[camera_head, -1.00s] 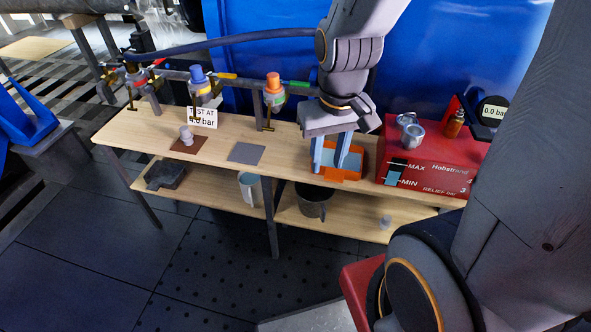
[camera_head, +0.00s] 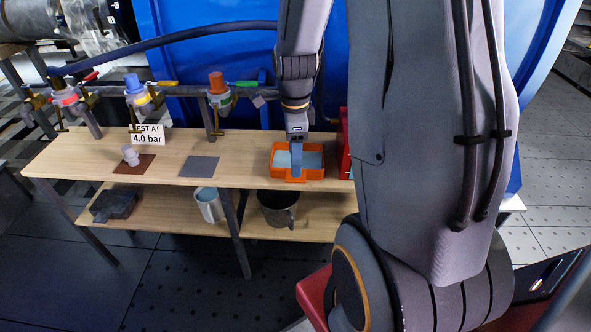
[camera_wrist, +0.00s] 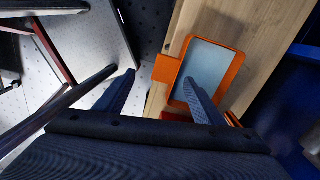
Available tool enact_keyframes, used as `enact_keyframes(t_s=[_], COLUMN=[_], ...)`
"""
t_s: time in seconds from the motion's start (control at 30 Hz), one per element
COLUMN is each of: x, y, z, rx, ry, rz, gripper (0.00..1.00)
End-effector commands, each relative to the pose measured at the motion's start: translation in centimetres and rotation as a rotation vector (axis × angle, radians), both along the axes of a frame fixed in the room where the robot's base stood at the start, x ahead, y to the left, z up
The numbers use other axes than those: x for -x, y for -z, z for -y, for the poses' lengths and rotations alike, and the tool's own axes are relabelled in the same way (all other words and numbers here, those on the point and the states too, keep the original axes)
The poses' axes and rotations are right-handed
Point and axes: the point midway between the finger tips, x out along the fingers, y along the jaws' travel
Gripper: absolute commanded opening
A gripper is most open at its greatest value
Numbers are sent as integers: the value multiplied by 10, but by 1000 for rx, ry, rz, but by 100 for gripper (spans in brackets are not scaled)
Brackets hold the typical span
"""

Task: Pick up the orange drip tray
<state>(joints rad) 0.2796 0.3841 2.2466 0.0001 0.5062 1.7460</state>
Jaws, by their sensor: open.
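The orange drip tray (camera_head: 316,174) lies on the wooden bench top and has a pale blue-grey inside. In the wrist view, the tray (camera_wrist: 167,69) shows its orange rim and a tab on its left side. My gripper (camera_head: 297,172) points down over the tray and is seen nearly edge-on in the head view. In the wrist view, my gripper (camera_wrist: 159,77) is open. One finger overlaps the tray's inside and the other is left of the tab, with the tab between them in the picture. Nothing is held. Whether a finger touches the tray cannot be told.
A red box (camera_head: 345,150) stands just right of the tray, mostly hidden by my arm. Valves on a pipe (camera_head: 219,97) run behind. A grey mat (camera_head: 199,167) and a brown mat (camera_head: 140,165) lie left. A pot (camera_head: 277,210) and a mug (camera_head: 207,205) stand on the lower shelf.

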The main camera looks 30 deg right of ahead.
Motion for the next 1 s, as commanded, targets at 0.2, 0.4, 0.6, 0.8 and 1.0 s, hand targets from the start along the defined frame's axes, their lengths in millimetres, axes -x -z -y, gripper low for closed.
enact_keyframes(t_s=[0.2,0.4,0.6,0.8,1.0], x=[-5,-5,-7,-10,-11], y=[16,34,52,76,87], z=[10,9,9,9,9], rx=[-1,-2,-3,-2,-2], ry=[139,141,140,139,139], rz=[-6,-7,-9,-7,-5], gripper=[62,62,62,62,62])
